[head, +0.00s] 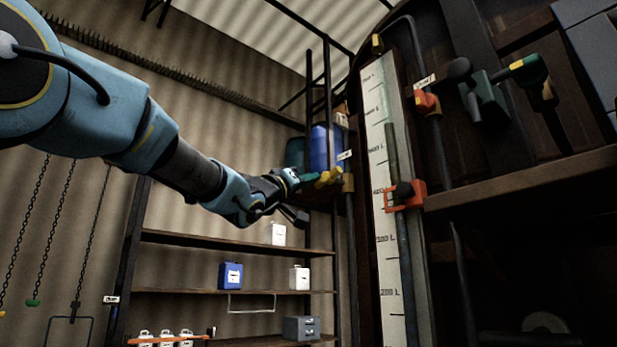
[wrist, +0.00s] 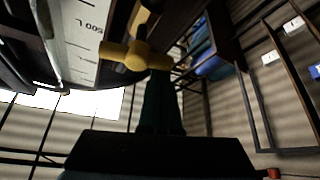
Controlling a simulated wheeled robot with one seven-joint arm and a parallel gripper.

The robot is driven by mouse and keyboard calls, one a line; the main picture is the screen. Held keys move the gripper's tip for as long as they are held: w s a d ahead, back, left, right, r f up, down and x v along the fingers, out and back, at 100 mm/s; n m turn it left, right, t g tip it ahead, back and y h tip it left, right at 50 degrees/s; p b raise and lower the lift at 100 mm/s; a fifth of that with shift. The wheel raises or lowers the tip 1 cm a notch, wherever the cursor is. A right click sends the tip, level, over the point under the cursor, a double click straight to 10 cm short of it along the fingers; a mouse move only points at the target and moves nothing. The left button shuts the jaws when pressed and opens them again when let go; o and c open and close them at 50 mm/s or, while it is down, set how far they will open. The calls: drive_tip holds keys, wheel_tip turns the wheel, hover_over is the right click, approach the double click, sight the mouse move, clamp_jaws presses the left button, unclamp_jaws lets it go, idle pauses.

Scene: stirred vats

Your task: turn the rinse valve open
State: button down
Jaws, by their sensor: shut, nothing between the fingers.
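A yellow valve handle (head: 328,178) sits on a pipe left of the tall level gauge in the head view. A small white label is above it, too small to read, so I cannot tell for sure that this is the rinse valve. In the wrist view the yellow handle (wrist: 122,55) is a bar lying crosswise just beyond my fingertips. My gripper (head: 308,179) is shut and empty, reaching in from the left. Its dark teal fingers (wrist: 158,85) end at the handle's right part; whether they touch it I cannot tell.
The level gauge (head: 385,230) with an orange slider (head: 404,195) stands right of the handle. A red valve (head: 427,102) and a green valve (head: 525,68) are further right. A blue drum (head: 322,148) stands behind. Shelves (head: 240,242) with containers are below my arm.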

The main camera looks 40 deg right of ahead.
drive_tip(key=shift+s+f+n+t+y, duration=0.1)
drive_tip(key=shift+f+n+t+y, duration=0.3)
drive_tip(key=shift+n, duration=0.95)
drive_tip(key=shift+s+f+n+t+y, duration=0.1)
drive_tip(key=shift+n+t+y, duration=0.6)
drive_tip(key=shift+n, duration=0.6)
drive_tip(key=shift+s+f+n+t+y, duration=0.1)
drive_tip(key=shift+f+n+t+y, duration=0.3)
drive_tip(key=shift+n, duration=0.95)
drive_tip(key=shift+s+f+b, duration=0.1)
drive_tip(key=shift+s+b, duration=0.05)
drive_tip(key=shift+b, duration=0.5)
